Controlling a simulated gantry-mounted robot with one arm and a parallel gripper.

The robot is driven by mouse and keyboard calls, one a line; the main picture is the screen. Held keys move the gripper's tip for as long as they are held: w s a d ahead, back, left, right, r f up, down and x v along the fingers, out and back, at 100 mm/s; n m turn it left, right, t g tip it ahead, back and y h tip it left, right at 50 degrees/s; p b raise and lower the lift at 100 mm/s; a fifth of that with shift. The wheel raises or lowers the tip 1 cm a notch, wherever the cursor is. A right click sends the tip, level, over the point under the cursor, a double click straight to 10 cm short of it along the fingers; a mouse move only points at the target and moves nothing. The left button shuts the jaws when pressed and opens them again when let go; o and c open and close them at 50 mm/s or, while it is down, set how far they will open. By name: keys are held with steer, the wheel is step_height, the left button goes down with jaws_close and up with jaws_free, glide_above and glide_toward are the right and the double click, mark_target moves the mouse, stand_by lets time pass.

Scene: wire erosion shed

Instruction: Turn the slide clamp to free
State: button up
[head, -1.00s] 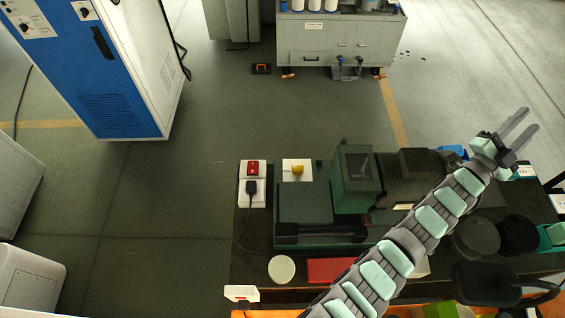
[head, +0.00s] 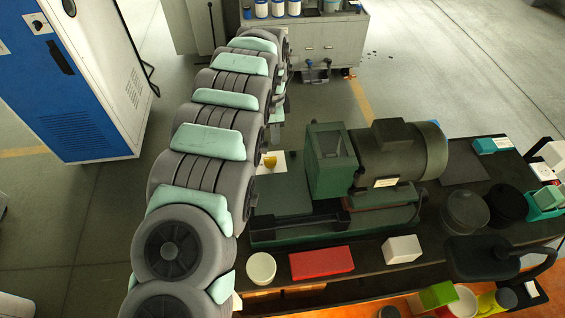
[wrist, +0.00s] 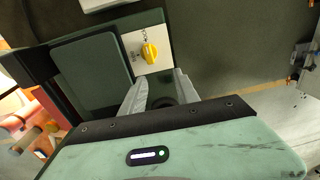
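The slide clamp looks to be the yellow knob (head: 269,161) on a white plate (head: 268,183) at the left end of the green machine. In the wrist view the yellow knob (wrist: 150,53) sits on its white plate (wrist: 138,64), which has small dark markings too small to read. My gripper (wrist: 163,82) is open and empty, its two fingers apart. In the wrist view the fingertips lie just below the plate, with the knob beyond them and not between them. In the head view my arm hides most of the gripper.
The green grinder-like machine (head: 395,160) stands right of the knob. A red box (head: 321,263), a white box (head: 402,249) and a round cream lid (head: 261,267) lie along the bench front. The red switch seen earlier is hidden behind my arm. Open floor lies beyond the bench.

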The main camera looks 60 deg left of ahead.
mark_target(270, 158)
steer(key=f, duration=0.3)
steer(key=s+f+p, duration=0.1)
steer(key=f, duration=0.3)
steer(key=s+f, duration=0.1)
steer(key=f, duration=0.2)
steer(key=shift+s+d+f+p, duration=0.1)
steer(key=shift+d+f+p, duration=0.2)
steer(key=shift+f+p, duration=0.05)
jaws_close()
stand_by(0.5)
